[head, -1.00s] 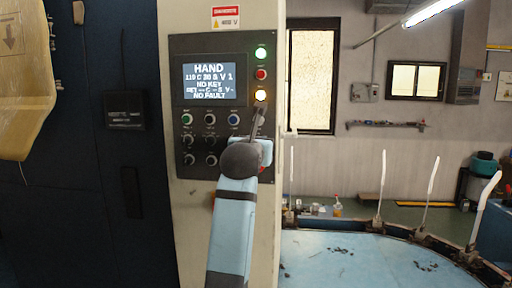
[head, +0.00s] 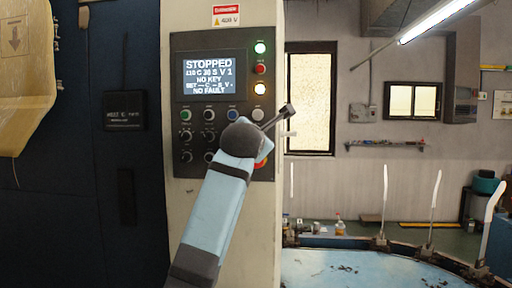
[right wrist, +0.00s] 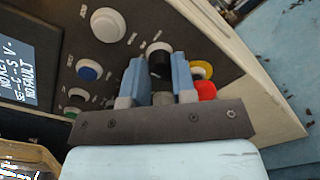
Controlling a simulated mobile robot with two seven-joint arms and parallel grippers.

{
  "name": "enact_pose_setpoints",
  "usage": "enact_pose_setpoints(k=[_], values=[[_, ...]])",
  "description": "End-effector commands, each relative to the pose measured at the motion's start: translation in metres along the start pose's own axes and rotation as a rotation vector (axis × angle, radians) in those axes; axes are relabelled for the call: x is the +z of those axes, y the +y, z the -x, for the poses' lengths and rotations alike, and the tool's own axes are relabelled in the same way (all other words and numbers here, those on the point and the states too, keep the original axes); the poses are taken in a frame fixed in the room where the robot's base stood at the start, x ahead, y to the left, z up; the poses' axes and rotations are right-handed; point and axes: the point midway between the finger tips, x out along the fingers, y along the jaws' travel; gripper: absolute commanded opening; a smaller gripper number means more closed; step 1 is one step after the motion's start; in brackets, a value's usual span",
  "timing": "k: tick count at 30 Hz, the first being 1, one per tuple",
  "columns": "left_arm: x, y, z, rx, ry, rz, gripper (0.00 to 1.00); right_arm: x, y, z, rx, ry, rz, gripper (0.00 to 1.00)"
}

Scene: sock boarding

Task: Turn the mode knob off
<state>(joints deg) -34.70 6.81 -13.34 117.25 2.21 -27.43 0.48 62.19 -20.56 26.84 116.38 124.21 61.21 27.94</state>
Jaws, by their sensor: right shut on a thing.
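The black mode knob (right wrist: 159,63) with its pale collar shows in the right wrist view between the two blue fingers of my right gripper (right wrist: 157,75). The fingers are shut on it. In the head view my wrist hides the knob and the fingertips at the panel's lower right. The control panel (head: 176,100) stands upright on a cream column. Its screen (head: 209,78) reads STOPPED on the top line, with NO KEY and NO FAULT below. My left gripper is not in view.
A red button with a yellow ring (right wrist: 202,70) sits close beside the right finger. White (right wrist: 107,25), blue (right wrist: 88,73) and green buttons are nearby. A round blue table (head: 330,268) with upright white forms stands at the right.

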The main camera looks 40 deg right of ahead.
Motion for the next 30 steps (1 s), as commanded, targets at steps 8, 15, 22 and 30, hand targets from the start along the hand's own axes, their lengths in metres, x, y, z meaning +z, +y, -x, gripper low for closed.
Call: enact_pose_setpoints(k=[8,15,22,30], values=[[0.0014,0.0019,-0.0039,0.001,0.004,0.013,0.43,0.0001,0.0006,-0.0001,0.001,0.002,-0.047,0.01],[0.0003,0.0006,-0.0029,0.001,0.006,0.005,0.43,0.0005,0.0011,-0.0002,0.002,0.002,-0.049,0.01],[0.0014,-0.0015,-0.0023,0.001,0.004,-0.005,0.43,0.0005,0.0010,-0.0001,0.002,0.002,-0.049,0.50],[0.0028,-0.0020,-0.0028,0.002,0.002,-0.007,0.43,0.0001,0.0004,0.0004,0.001,0.002,-0.049,0.50]])
